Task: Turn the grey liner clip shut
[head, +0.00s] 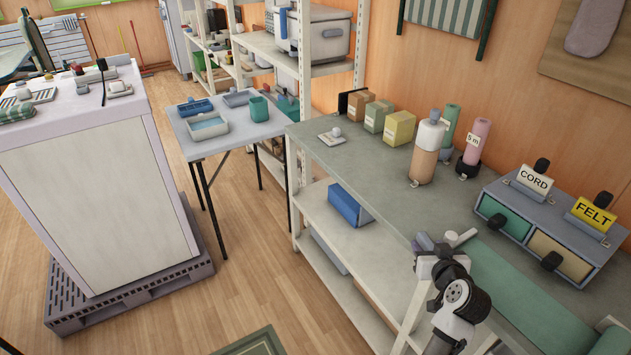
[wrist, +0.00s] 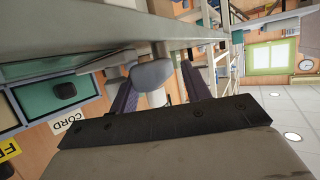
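The white crate (head: 92,180) stands at the left of the head view, with several small fittings on its top. A pale fitting with a grey knob (head: 118,88) sits near the top's right side. The fittings are too small for me to tell which one is the grey liner clip. My gripper (head: 445,241) is far from the crate, over the workbench at lower right. In the wrist view its two purple fingers (wrist: 160,85) stand apart. A rounded grey piece (wrist: 152,73) with a pale stem shows between them. I cannot tell whether they grip it.
The workbench (head: 365,165) bears a brown bottle (head: 425,160), several rolls and boxes, and a drawer unit (head: 537,222) labelled CORD and FELT. A small table (head: 228,138) with trays stands between crate and bench. The crate rests on a grey pallet (head: 130,300). Open floor lies between.

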